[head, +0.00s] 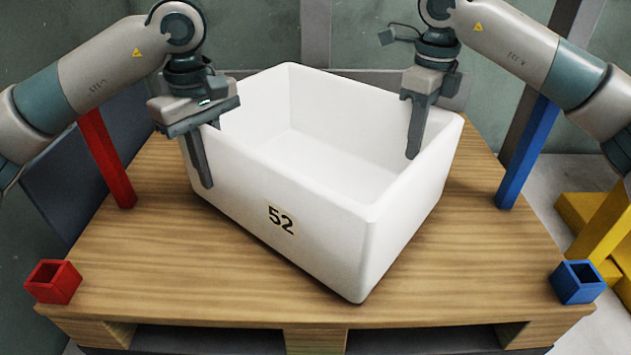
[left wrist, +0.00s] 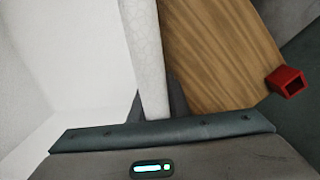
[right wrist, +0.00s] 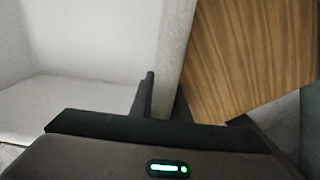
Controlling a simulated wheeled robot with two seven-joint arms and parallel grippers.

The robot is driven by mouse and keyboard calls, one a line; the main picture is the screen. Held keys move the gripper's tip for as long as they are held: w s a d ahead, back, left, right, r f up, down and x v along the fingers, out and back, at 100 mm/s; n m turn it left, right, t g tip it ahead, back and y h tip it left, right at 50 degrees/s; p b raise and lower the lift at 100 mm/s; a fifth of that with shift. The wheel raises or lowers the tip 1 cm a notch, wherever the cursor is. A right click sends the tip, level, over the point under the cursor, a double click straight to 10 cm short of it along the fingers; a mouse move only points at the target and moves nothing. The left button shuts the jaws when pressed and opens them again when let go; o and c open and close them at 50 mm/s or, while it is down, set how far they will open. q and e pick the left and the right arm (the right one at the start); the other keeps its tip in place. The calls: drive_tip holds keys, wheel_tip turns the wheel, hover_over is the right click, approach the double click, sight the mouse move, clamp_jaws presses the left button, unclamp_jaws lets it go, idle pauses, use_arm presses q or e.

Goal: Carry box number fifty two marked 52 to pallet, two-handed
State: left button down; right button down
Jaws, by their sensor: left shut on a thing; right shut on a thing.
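The white foam box marked 52 (head: 300,215) is open-topped and looks empty. It sits turned at an angle over the wooden pallet (head: 130,255); whether its base touches the wood everywhere I cannot tell. My left gripper (head: 203,155) is shut on the box's left wall, one finger outside. The wall (left wrist: 148,60) runs between its fingers in the left wrist view. My right gripper (head: 418,125) is shut on the right wall, one finger inside the box. That wall (right wrist: 172,60) also shows between the fingers in the right wrist view.
Red (head: 53,282) and blue (head: 577,282) square sockets stand at the pallet's front corners. A red post (head: 106,158) and a blue post (head: 527,152) rise at its sides. Yellow structure (head: 595,225) is at the right. Bare wood shows around the box.

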use_arm(q)
drive_tip(key=shift+f, duration=0.3)
use_arm(e)
drive_tip(key=shift+f, duration=0.3)
use_arm(q)
drive_tip(key=c, duration=1.7)
unclamp_jaws()
drive_tip(key=shift+r, duration=0.15)
use_arm(e)
drive_tip(key=c, duration=1.7)
unclamp_jaws()
drive_tip(key=shift+r, duration=0.15)
use_arm(q)
drive_tip(key=shift+r, duration=0.1)
wheel_tip(320, 180, up, 12)
drive_tip(key=shift+f, duration=0.1)
use_arm(e)
drive_tip(key=shift+r, duration=0.15)
wheel_tip(320, 180, up, 12)
drive_tip(key=shift+f, duration=0.15)
